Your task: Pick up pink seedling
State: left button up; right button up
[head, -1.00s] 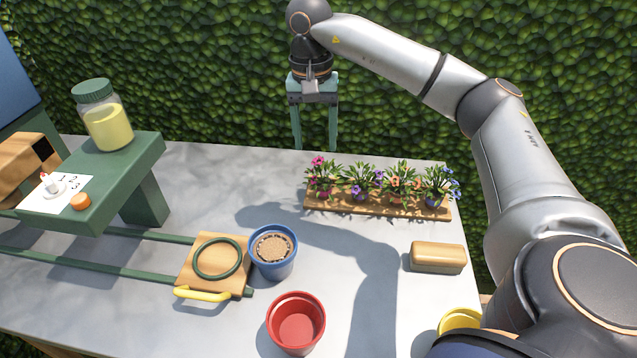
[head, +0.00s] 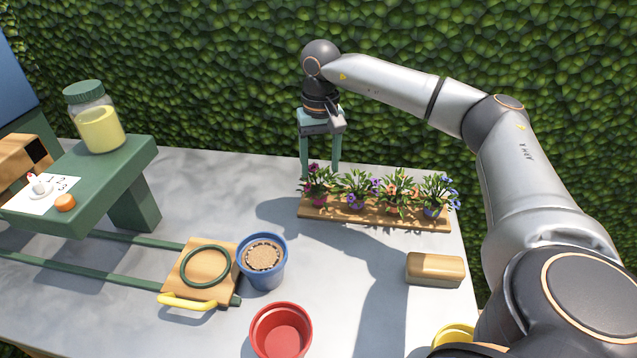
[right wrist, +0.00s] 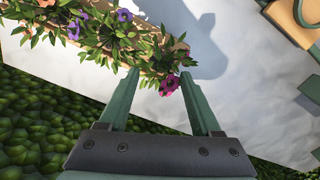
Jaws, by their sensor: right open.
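The pink seedling (head: 317,183) stands at the left end of a wooden holder (head: 375,216) on the table, in a row with other flower seedlings. In the right wrist view its pink bloom (right wrist: 169,84) shows between the fingertips, farther from the camera. My right gripper (head: 321,172) is open and empty, pointing down just behind and above the pink seedling. In the right wrist view the gripper (right wrist: 160,80) has its two green fingers wide apart. Whether the fingers are level with the leaves is hard to tell. My left gripper is not in view.
A blue pot (head: 263,262) with soil and a red pot (head: 281,330) stand in front of the holder. A tan block (head: 435,269) lies at right. A green stand (head: 95,185) with a jar (head: 95,117) is at left. A hedge (head: 220,70) rises behind the table.

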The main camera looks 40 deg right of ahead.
aim_at(319, 180)
notch_tip(319, 180, down, 5)
jog(key=shift+a+r, duration=0.15)
grip_shut()
dwell(0.5)
